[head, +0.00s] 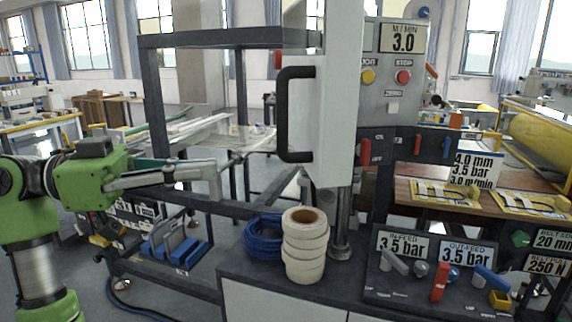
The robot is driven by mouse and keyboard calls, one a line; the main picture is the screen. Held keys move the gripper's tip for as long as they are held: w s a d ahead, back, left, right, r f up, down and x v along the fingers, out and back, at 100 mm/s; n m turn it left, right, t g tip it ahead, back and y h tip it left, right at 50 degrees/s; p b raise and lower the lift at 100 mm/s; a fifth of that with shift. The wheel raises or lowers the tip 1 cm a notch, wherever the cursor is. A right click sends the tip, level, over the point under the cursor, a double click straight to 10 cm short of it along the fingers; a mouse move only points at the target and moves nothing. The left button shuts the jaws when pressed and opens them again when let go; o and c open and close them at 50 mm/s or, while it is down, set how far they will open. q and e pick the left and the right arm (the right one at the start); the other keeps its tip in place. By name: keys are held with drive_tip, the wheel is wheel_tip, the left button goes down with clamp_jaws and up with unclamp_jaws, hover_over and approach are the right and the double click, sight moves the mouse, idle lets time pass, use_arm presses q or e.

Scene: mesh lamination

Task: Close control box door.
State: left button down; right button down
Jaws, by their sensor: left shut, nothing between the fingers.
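The control box door (306,103) is a pale panel standing open, swung out from the grey control box and seen at a steep angle. Its black bar handle (283,115) faces left. The control box (392,105) shows a yellow button, a red button and a "3.0" M/MIN display. My left gripper (214,172) is shut and empty, its fingers pointing right. In the picture it is left of the door and a little lower than the handle, with a clear gap between them. My right gripper is out of view.
White tape rolls (305,250) are stacked below the door beside a blue coiled hose (263,238). A dark metal frame (150,95) stands behind my left gripper. A lever panel (432,275) is at the lower right. Open space shows between gripper and handle.

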sight(307, 164)
use_arm(q)
drive_tip(key=w+d+p, duration=0.2)
drive_tip(key=d+p, duration=0.2)
drive_tip(key=d, duration=0.8)
drive_tip(key=shift+w+d, duration=0.15)
